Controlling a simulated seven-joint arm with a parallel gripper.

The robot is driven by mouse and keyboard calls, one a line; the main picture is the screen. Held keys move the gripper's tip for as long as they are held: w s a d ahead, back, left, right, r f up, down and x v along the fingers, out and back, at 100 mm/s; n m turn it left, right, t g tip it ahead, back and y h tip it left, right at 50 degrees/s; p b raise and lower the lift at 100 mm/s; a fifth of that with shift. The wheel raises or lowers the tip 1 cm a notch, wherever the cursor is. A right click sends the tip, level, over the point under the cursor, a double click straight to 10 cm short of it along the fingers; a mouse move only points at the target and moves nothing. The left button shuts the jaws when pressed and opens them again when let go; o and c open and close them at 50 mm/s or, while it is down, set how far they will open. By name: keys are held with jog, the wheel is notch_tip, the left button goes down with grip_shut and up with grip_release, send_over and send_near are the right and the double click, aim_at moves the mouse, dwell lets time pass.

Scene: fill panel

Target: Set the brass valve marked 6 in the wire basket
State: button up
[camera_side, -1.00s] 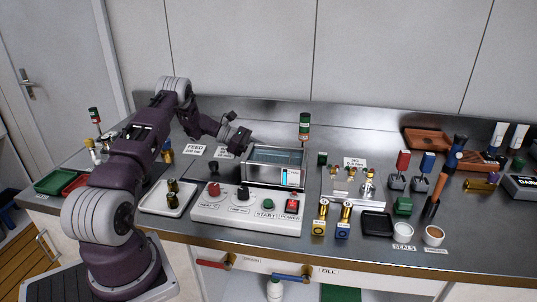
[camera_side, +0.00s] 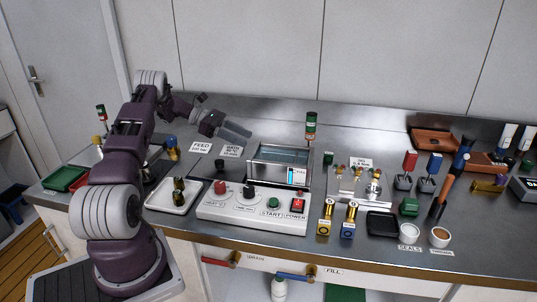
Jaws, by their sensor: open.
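No mark 6 can be read on any valve in this view. Two brass valves, one with a yellow tag (camera_side: 326,217) and one with a blue tag (camera_side: 350,219), stand at the counter's front. Smaller brass fittings (camera_side: 373,190) stand on a metal plate behind them. Two dark brassy pieces (camera_side: 179,190) stand in a white tray at the left. I cannot make out a wire basket; the steel tank (camera_side: 281,178) holds bluish liquid and its inside is mostly hidden. My gripper (camera_side: 240,131) is open and seems empty, above the counter behind and left of the tank.
A white control panel (camera_side: 238,206) with knobs and buttons lies in front of the tank. The back counter strip is mostly clear.

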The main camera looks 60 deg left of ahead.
notch_tip(320, 180, up, 14)
jog(key=m+g+y, duration=0.3)
jog(key=m+g, duration=0.2)
jog(key=m, duration=0.2)
send_near(276, 154)
notch_tip(276, 154, up, 4)
jog(key=w+a, duration=0.1)
jog(key=w, duration=0.1)
jog(key=w+d+r+m+g+y, duration=0.1)
jog(key=w+d+m+g+y, duration=0.2)
jog(key=m+y, duration=0.7)
jog(key=f, duration=0.5)
jog(key=w+a+f+m+h, duration=0.1)
jog(key=f, duration=0.5)
jog(key=w+f+h, duration=0.1)
jog(key=f, duration=0.4)
jog(key=shift+a+f+m, duration=0.25)
jog(key=shift+a+m, duration=0.05)
jog(key=shift+a, duration=0.05)
grip_shut()
